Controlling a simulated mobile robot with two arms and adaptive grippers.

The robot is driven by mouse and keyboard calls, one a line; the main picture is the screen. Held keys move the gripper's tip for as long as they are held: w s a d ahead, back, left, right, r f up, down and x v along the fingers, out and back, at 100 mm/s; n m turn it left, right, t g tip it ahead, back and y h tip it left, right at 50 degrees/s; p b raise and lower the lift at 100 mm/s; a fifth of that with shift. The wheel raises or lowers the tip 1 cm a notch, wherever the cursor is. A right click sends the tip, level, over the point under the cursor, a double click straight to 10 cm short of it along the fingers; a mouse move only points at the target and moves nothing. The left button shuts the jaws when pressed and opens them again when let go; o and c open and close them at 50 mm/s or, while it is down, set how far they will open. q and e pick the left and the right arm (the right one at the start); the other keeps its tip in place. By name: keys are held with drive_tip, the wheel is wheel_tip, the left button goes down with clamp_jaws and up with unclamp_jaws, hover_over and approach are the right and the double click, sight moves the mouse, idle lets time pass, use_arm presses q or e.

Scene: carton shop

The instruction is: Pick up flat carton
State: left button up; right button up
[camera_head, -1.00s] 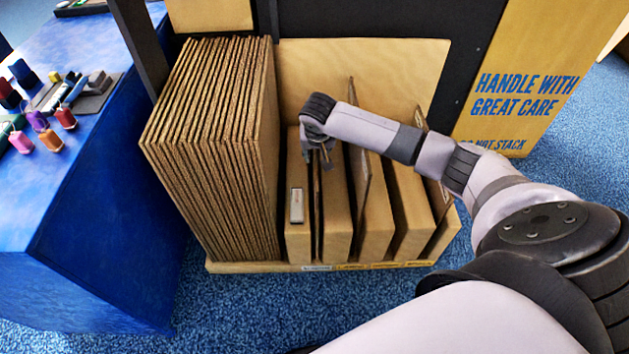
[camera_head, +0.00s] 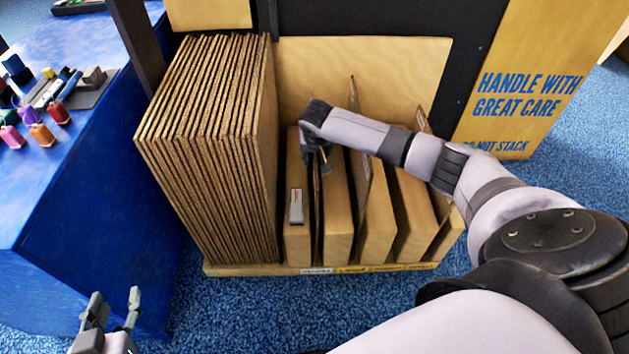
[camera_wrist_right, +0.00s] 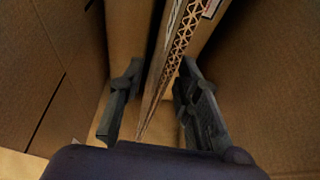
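My right gripper (camera_head: 320,163) reaches down into the slotted wooden rack (camera_head: 245,269). In the right wrist view its two fingers (camera_wrist_right: 160,105) stand apart on either side of the corrugated edge of a thin flat carton (camera_wrist_right: 183,40); a gap shows beside the edge, so the gripper is open around it. In the head view that carton is mostly hidden by the gripper and the dividers. Another thin carton (camera_head: 362,190) stands upright in a slot to the right. My left gripper (camera_head: 113,312) is open and empty at the lower left, above the floor.
A thick stack of upright flat cartons (camera_head: 210,140) fills the rack's left side. Tan dividers separate the slots. A blue table (camera_head: 90,200) with small coloured items stands at left. A printed yellow board (camera_head: 520,75) stands at right. Blue carpet lies in front.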

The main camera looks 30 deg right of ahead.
clamp_jaws()
idle(0.4)
idle(0.6)
